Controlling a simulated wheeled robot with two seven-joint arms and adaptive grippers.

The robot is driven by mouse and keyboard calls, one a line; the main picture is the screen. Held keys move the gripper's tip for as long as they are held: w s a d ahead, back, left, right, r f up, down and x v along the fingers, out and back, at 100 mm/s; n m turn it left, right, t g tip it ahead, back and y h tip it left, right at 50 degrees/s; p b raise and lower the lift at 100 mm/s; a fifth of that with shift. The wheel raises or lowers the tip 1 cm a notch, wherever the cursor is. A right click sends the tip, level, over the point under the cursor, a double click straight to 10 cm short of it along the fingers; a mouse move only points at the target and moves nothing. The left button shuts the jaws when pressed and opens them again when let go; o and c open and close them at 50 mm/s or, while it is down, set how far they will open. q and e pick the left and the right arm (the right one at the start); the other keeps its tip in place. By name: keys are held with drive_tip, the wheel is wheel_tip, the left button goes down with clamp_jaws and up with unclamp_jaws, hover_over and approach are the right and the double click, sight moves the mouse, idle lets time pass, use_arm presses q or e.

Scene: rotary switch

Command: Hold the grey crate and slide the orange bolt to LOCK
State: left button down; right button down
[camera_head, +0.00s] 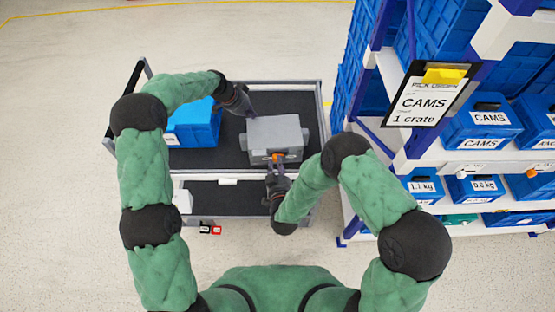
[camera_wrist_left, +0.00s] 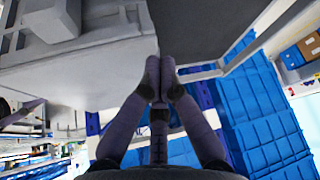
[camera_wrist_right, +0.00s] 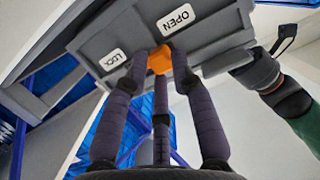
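The grey crate (camera_head: 275,131) stands on the dark cart top; it also shows in the left wrist view (camera_wrist_left: 90,70). My left gripper (camera_head: 251,115) is at its far left edge. Its fingertips are together against or very near the crate, with no crate wall visible between them. The orange bolt (camera_wrist_right: 160,60) is on the crate's near face, between the LOCK label (camera_wrist_right: 111,59) and the OPEN label (camera_wrist_right: 176,18), roughly midway in the right wrist view.
A blue crate (camera_head: 193,127) stands left of the grey crate on the cart (camera_head: 235,153). A shelf (camera_head: 400,160) with blue bins is close on the right. Below the cart top is a lower dark shelf (camera_head: 230,195). The floor left of the cart is clear.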

use_arm(q)
drive_tip(key=shift+s+f, duration=0.35)
drive_tip(key=shift+f, duration=0.2)
use_arm(e)
drive_tip(key=shift+w+d, duration=0.15)
drive_tip(key=shift+d, duration=1.2)
drive_tip(key=c, duration=1.2)
unclamp_jaws()
drive_tip(key=shift+o, duration=0.2)
drive_tip(key=shift+v, duration=2.55)
use_arm(q)
drive_tip(key=shift+w+r+p, duration=0.2)
drive_tip(key=shift+r+p, duration=0.1)
drive_tip(key=shift+r, duration=0.9)
drive_tip(key=shift+w+r+p, duration=0.15)
drive_tip(key=shift+r+p, duration=0.5)
drive_tip(key=shift+r, duration=1.55)
use_arm(e)
drive_tip(key=shift+w+r, duration=0.1)
drive_tip(key=shift+r, duration=0.8)
